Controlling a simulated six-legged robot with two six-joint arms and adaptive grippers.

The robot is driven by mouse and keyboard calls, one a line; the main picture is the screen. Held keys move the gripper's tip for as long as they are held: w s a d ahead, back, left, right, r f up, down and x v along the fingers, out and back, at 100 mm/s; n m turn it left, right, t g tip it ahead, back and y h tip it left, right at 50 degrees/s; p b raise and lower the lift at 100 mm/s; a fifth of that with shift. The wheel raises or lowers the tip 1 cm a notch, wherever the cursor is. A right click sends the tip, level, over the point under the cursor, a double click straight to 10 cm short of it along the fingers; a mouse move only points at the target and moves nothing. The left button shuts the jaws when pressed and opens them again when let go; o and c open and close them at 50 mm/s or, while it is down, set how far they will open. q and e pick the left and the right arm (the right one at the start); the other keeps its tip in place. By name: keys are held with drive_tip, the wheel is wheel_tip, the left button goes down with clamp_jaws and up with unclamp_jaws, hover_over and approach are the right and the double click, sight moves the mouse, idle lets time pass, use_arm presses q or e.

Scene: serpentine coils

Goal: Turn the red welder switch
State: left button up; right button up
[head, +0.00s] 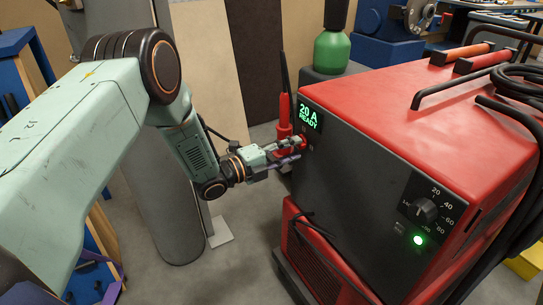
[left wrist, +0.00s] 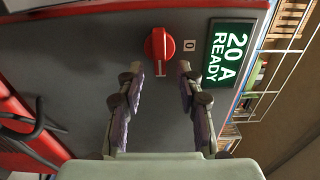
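The red welder switch (left wrist: 159,46) is a round knob with a raised grip on the welder's dark front panel. In the left wrist view its grip points down the picture, and a "0" label (left wrist: 190,45) sits to its right. My left gripper (left wrist: 160,75) is open, one finger on each side of the grip's lower end, with gaps showing on both sides. In the head view the left gripper (head: 298,148) is close to the panel and partly hides the switch (head: 304,141). The welder (head: 370,170) is red with a dark front. My right gripper is not in view.
A green display (head: 310,115) reads "20 A READY". A grey dial (head: 425,210) and a lit green lamp (head: 418,240) are lower on the panel. A red torch (head: 284,112) stands beside the welder, close behind my left gripper. A green cylinder (head: 331,52) stands behind.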

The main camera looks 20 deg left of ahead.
use_arm(q)
drive_tip(key=v, duration=1)
drive_tip(key=shift+a, duration=0.1)
drive_tip(key=s+f+n+g+y, duration=0.5)
drive_tip(key=s+f+n+y, duration=0.3)
drive_tip(key=f+n, duration=0.85)
drive_tip(key=s+d+f+n+g+y+p, duration=0.1)
drive_tip(key=s+n+g, duration=0.3)
drive_tip(key=s, duration=1)
drive_tip(key=s+d+f+n+g+y, duration=0.1)
drive_tip(key=s+n+g, duration=0.4)
drive_tip(key=s, duration=1)
drive_tip(key=shift+s+f+n+y+p, duration=0.2)
drive_tip(key=shift+f+n+y+p, duration=0.2)
drive_tip(key=shift+f+y, duration=0.1)
